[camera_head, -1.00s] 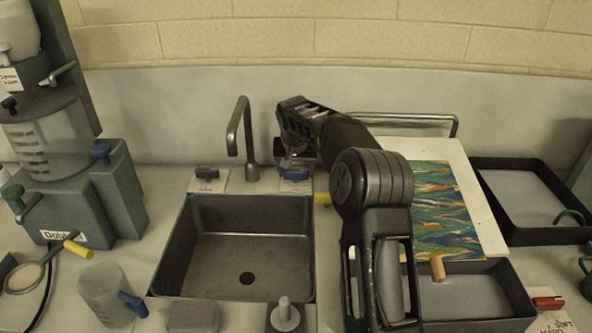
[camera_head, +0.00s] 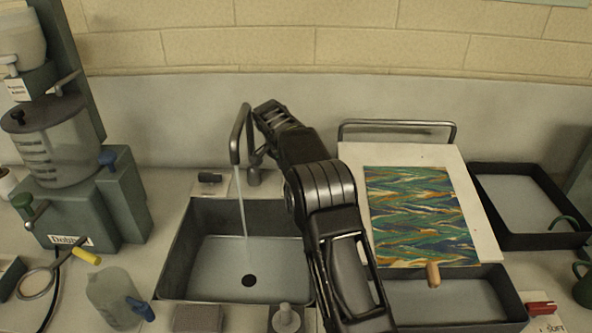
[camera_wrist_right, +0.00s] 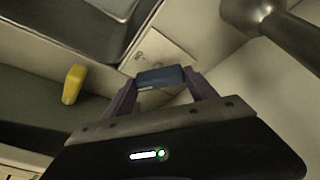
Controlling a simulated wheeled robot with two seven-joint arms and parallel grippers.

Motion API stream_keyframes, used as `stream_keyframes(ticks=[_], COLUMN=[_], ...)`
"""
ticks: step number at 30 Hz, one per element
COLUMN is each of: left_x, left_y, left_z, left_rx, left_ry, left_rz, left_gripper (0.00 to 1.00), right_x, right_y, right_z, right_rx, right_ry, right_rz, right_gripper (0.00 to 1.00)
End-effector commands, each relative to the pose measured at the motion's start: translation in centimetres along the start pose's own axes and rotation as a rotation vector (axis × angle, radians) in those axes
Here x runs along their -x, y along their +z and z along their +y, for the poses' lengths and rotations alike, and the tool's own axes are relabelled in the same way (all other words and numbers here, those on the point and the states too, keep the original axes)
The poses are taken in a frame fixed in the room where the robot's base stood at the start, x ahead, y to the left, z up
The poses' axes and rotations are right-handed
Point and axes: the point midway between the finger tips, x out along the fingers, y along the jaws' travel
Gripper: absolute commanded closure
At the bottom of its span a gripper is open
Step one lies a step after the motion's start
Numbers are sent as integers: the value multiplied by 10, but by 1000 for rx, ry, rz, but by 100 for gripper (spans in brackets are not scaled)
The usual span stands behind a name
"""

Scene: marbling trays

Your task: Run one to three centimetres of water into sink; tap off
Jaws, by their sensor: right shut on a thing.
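The grey sink (camera_head: 178,245) is in the middle of the head view. The tap (camera_head: 238,135) arches over it and a thin stream of water (camera_head: 242,215) runs from its spout. A pale, flat layer covers the sink floor, with the dark drain spot (camera_head: 248,281) showing through; its depth cannot be read. In the right wrist view, my right gripper (camera_wrist_right: 160,86) is shut on the blue tap lever (camera_wrist_right: 160,76), one finger at each end. My right arm hides that lever in the head view. A dark lever (camera_head: 210,178) sits left of the tap. My left gripper is out of view.
A grey stopper-like piece with a knob (camera_head: 286,318) and a grey block (camera_head: 197,318) lie in front of the sink. A jug (camera_head: 108,295) and a machine (camera_head: 85,200) stand left. A marbled sheet (camera_head: 420,215) on a board and trays are right.

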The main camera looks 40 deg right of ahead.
Motion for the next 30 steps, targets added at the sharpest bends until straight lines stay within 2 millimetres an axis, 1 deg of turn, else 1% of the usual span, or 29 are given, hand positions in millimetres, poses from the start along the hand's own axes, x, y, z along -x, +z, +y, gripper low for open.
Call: stream_keyframes(ticks=[1,6,21,22,30], left_x=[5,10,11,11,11], left_y=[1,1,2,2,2], left_z=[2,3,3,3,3], left_rx=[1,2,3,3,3], left_ry=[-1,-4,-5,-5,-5], left_rz=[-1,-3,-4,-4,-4], left_gripper=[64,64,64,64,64], right_x=[3,2,0,0,0], right_y=[-1,-1,0,0,0], right_z=[-1,-1,-1,-1,-1], right_rx=[-21,-84,-112,-112,-111], right_ry=[10,34,44,44,45], right_rz=[2,0,0,0,0], right_gripper=[75,75,75,34,13])
